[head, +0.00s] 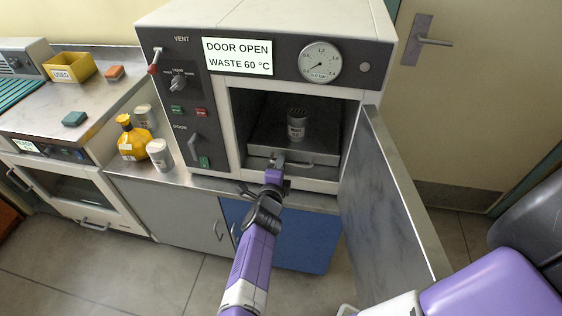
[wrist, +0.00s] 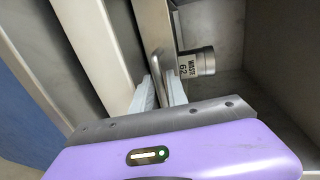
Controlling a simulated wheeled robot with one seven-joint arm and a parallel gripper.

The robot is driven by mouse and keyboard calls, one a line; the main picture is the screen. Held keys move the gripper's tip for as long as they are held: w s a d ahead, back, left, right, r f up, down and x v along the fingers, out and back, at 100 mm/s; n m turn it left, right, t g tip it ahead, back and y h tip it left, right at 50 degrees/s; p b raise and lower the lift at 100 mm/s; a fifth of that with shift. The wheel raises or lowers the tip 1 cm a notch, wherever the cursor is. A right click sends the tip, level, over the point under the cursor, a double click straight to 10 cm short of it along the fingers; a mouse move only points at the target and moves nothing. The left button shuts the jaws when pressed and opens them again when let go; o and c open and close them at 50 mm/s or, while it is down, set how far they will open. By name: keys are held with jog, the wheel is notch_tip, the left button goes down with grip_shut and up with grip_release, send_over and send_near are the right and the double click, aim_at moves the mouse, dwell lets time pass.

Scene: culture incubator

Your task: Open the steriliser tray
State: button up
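The steriliser tray (head: 262,139) is a grey metal tray inside the chamber, with a bar handle (head: 300,162) along its front. A metal can (head: 296,124) stands upright on it; in the wrist view the can (wrist: 196,63) shows a label reading WASTE 62. My gripper (head: 279,163) is at the tray's front, at the handle. In the wrist view its two pale fingers (wrist: 161,91) lie close on either side of a metal strip at the tray's front and look shut on it. The contact itself is partly hidden.
The steriliser door (head: 385,190) stands open at the right, beside my arm. The display (head: 238,56) reads DOOR OPEN, WASTE 60 °C. A yellow bottle (head: 132,140) and a white-labelled can (head: 160,155) stand on the counter to the left. Floor in front is clear.

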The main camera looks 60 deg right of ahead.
jog(key=shift+w+d+f, duration=0.15)
jog(key=shift+w+d, duration=0.05)
jog(key=shift+d, duration=0.4)
grip_shut()
dwell(1.1)
